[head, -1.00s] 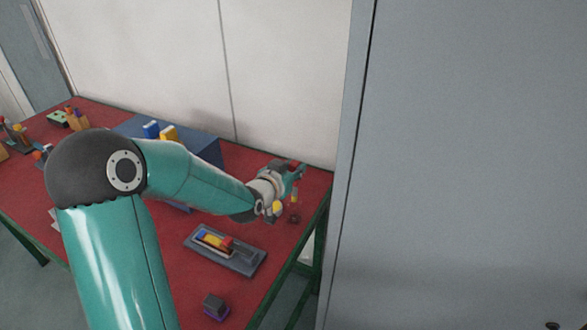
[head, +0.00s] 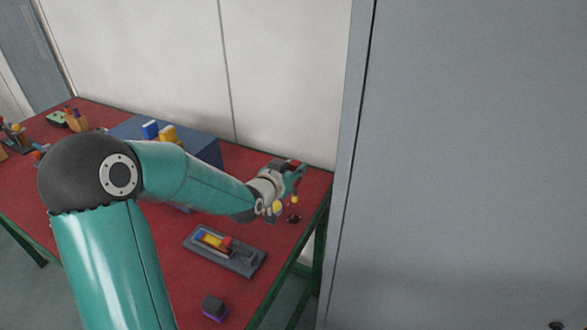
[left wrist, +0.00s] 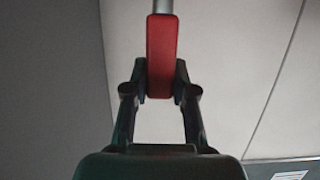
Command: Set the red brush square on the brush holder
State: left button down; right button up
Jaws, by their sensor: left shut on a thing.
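My left gripper (head: 295,171) is over the far right corner of the red table. In the left wrist view it (left wrist: 160,82) is shut on a red, round-cornered block with a grey metal rod at its top, which looks like the red brush (left wrist: 161,48). The block stands upright between the fingers, with a pale wall behind it. In the head view the held piece is too small to make out clearly. My right gripper is not in view.
A grey tray (head: 245,263) with blue, yellow and red parts lies at the table's right. A dark block with a purple base (head: 214,308) is nearer the front. Small yellow and dark red items (head: 293,217) are below the gripper. A tall grey panel (head: 460,160) fills the right.

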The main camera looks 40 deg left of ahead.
aim_at(293, 196)
pick_arm(q)
jog(key=shift+b, duration=0.45)
jog(key=shift+f, duration=0.1)
dwell(0.6)
jog(key=shift+f+b, duration=3.55)
jog(key=shift+b, duration=0.65)
jog(key=c, duration=0.9)
grip_release()
jog(key=shift+o, duration=0.2)
jog(key=shift+s, duration=0.1)
jog(key=v, duration=1.1)
jog(key=shift+s, duration=0.4)
jog(key=shift+d+r, duration=0.1)
